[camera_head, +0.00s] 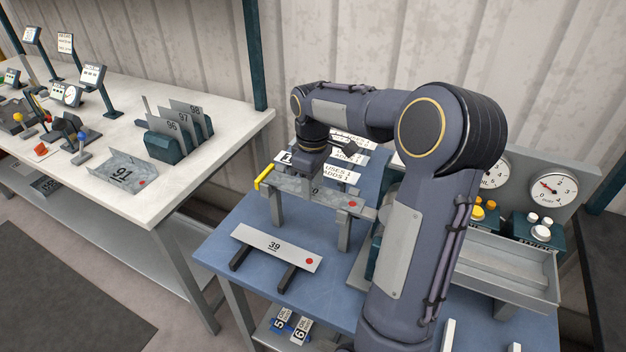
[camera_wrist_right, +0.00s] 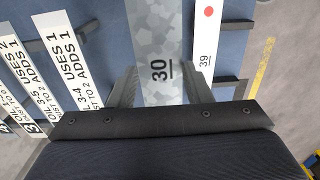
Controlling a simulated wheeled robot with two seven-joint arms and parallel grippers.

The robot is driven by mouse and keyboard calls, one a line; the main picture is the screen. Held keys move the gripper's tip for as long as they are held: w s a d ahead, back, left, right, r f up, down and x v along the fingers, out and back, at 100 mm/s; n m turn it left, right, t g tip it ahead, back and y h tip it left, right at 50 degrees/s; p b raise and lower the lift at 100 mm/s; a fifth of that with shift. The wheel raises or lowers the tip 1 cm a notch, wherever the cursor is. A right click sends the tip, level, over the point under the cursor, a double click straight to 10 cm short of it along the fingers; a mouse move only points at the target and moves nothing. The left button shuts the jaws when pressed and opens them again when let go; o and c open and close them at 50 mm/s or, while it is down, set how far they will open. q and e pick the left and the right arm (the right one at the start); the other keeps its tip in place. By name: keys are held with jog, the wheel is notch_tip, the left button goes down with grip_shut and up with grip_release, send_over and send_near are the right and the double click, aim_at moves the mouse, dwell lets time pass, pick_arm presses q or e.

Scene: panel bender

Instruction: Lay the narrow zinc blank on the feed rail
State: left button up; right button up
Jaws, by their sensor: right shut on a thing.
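The zinc blank marked 30 (camera_wrist_right: 158,35) has a mottled grey face and lies between the two fingers of my right gripper (camera_wrist_right: 158,85) in the wrist view. In the head view the same grey blank (camera_head: 335,198), with a red dot at its right end, lies across the top of a raised grey stand (camera_head: 344,236), seemingly the feed rail, with a yellow piece (camera_head: 263,177) at its left end. My right gripper (camera_head: 312,183) is shut on the blank from above. I cannot tell whether the blank bears fully on the stand. My left gripper is out of view.
A pale strip marked 39 (camera_head: 276,248) lies on two dark bars at the front of the blue table (camera_head: 222,250). White label cards (camera_head: 345,173) lie behind the stand. Gauges (camera_head: 553,190) and a grey tray (camera_head: 510,268) are at right. A white bench (camera_head: 215,135) is at left.

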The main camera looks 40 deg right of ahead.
jog(key=shift+f, duration=0.3)
dwell(0.5)
jog(key=o, duration=1.1)
notch_tip(320, 180, up, 8)
jog(key=shift+f, duration=0.25)
jog(key=shift+r, duration=0.2)
